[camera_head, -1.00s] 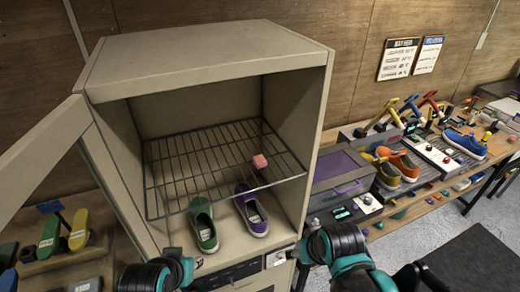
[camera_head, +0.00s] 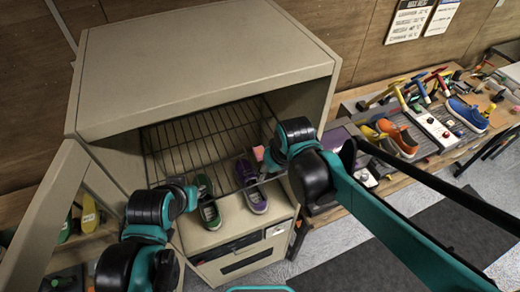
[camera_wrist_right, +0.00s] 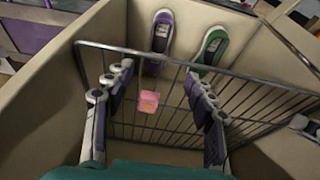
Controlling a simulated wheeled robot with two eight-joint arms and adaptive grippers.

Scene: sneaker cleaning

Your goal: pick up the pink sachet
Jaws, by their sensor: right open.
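The small pink sachet (camera_head: 259,153) lies on the wire rack (camera_head: 165,164) inside the beige cabinet. In the right wrist view the sachet (camera_wrist_right: 148,101) lies between the two spread fingers of my right gripper (camera_wrist_right: 158,75), nearer the left finger. The gripper is open and empty, facing the rack from above. In the head view my right wrist is right beside the sachet and hides part of it and most of the gripper. My left arm is at the cabinet's front left; its fingers are too hidden to read.
A green shoe (camera_head: 210,215) and a purple shoe (camera_head: 256,200) stand below the rack on the cabinet floor. The cabinet (camera_head: 200,60) has side walls and a roof around the rack, and its open door (camera_head: 45,205) stands at left. A bench with shoes and tools is at right.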

